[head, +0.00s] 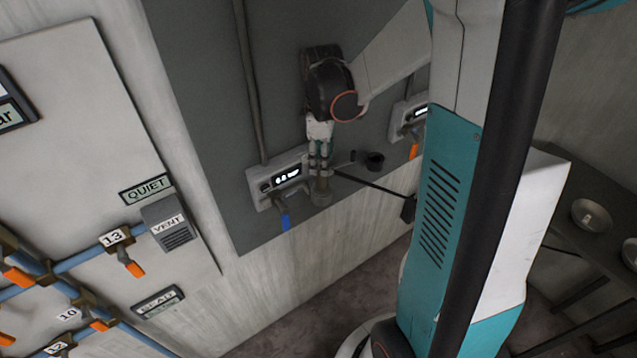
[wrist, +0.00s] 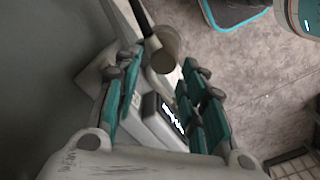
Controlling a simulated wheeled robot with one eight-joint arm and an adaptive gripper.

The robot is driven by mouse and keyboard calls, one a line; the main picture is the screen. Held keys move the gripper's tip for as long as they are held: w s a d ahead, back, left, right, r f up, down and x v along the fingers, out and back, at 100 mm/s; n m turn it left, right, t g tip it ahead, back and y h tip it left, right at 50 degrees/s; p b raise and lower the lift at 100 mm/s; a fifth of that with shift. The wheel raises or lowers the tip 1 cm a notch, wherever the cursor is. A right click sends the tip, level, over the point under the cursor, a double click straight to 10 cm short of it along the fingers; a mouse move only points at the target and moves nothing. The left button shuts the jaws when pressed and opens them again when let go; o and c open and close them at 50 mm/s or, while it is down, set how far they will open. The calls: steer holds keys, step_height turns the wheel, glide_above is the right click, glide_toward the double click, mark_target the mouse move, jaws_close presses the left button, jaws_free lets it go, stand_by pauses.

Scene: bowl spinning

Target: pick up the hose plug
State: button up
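The hose plug (wrist: 165,56) is a dull tan-grey cylinder with a black hose at its upper left in the wrist view. My gripper (wrist: 162,63) has its two teal fingers apart, one on each side of the plug near the tips. I cannot tell whether either finger touches it. In the head view my gripper (head: 320,172) points down in front of the wall panel, beside a gauge box (head: 278,178).
A blue-handled valve (head: 284,219) hangs under the gauge box. A black hose (head: 372,187) runs right from near my gripper. A dark cup-like fitting (head: 374,161) and a second gauge with an orange handle (head: 413,151) are to the right. A pipe (head: 249,85) runs up the panel.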

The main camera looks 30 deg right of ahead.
mark_target(322, 179)
steer(key=f+b, duration=0.1)
steer(key=f, duration=0.6)
steer(key=shift+s+f, duration=0.15)
steer(key=shift+s, duration=0.05)
jaws_close()
